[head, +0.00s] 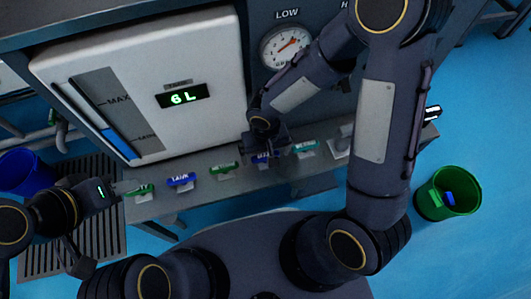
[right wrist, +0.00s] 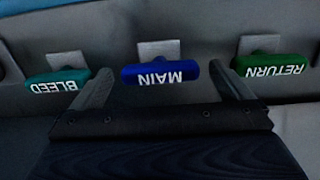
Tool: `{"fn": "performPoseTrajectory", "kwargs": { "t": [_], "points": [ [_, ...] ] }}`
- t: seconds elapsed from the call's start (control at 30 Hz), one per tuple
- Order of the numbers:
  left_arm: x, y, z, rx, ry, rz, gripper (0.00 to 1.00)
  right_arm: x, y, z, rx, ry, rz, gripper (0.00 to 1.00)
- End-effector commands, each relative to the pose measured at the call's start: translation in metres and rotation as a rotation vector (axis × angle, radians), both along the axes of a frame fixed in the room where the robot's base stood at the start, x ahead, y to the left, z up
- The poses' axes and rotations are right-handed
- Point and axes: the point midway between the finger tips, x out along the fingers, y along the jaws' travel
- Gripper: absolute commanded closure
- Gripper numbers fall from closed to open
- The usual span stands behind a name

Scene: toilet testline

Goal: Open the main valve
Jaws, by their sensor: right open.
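The main valve has a blue handle marked MAIN (right wrist: 160,73), upside down in the right wrist view, on a grey plate. In the head view the main handle (head: 262,157) is partly hidden by my right gripper (head: 268,143). In the right wrist view my right gripper (right wrist: 163,70) is open and empty. Its two fingers stand apart on either side of the blue handle, with gaps at both ends; whether they reach its depth is unclear. My left gripper (head: 103,191) is at the lower left of the head view, away from the main valve; its jaws cannot be made out.
The teal BLEED handle (right wrist: 57,82) and green RETURN handle (right wrist: 268,66) flank the main handle closely. A blue TANK handle (head: 181,180) and a green handle (head: 140,190) are further left. A tank panel (head: 205,55) reads 6 L. A dial (head: 286,47) is marked LOW. A green bin (head: 440,203) stands right.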

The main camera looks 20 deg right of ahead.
Motion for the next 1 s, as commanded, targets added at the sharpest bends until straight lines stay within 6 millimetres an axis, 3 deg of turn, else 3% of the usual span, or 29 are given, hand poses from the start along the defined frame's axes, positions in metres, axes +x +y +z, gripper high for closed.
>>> {"fn": "performPoseTrajectory", "kwargs": {
  "t": [0.2,0.57,1.0],
  "points": [
    [0.0,0.0,0.0002,0.0,0.0,0.0,0.64,0.0,-0.0001,0.0,0.0,0.0,0.0,0.02],
    [0.0,0.0,0.0002,0.0,0.0,0.0,0.64,0.0,-0.0001,0.0001,0.0,0.0,0.0,0.46],
    [0.0,0.0,-0.0003,0.0,0.0,0.0,0.64,0.0,0.0,0.0002,0.0,0.0,0.113,0.46]
  ]
}}
